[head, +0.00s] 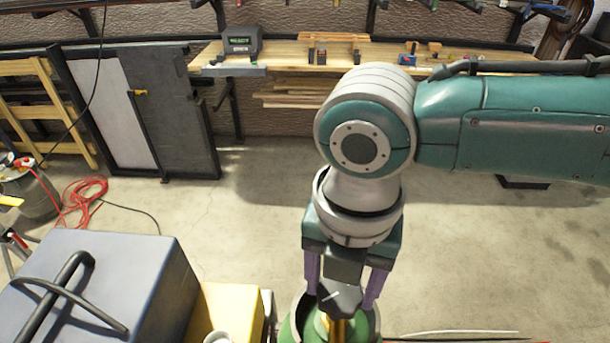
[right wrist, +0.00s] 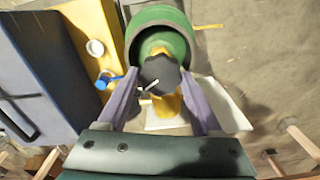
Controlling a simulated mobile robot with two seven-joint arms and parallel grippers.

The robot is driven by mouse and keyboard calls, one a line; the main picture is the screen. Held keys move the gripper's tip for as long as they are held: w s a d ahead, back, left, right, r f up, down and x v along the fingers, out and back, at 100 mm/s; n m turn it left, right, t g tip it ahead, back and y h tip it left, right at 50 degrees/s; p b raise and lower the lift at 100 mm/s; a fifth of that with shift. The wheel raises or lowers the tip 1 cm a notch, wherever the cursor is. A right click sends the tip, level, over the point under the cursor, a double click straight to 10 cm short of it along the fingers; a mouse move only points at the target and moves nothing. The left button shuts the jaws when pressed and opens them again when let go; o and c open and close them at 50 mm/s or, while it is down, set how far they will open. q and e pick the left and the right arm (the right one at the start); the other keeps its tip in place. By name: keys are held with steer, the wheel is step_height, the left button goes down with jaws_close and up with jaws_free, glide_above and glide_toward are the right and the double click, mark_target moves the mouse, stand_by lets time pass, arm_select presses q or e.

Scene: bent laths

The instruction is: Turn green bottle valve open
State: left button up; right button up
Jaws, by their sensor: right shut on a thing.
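The green bottle (head: 292,328) stands at the bottom centre of the head view, partly cut off by the frame. It also shows in the right wrist view (right wrist: 160,17), with a raised green collar around its neck. Its dark valve knob (right wrist: 160,73) has a white mark and sits above a brass-yellow body (right wrist: 166,103). My right gripper (head: 342,297) points down over the bottle, its two purple fingers on either side of the knob. It is shut on the knob; the exact contact is hard to see. My left gripper is not in view.
A grey-blue box with a black handle (head: 150,265) and a yellow box (head: 228,308) stand close left of the bottle. A red cable (head: 85,195) lies on the floor at left. A wooden workbench (head: 290,55) runs along the back wall. The floor between is mostly clear.

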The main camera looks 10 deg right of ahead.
mark_target(340, 293)
steer(key=o, duration=1.1)
steer(key=shift+o, duration=1.4)
steer(key=shift+r, duration=0.15)
step_height(340, 293, up, 10)
steer(key=b, duration=0.1)
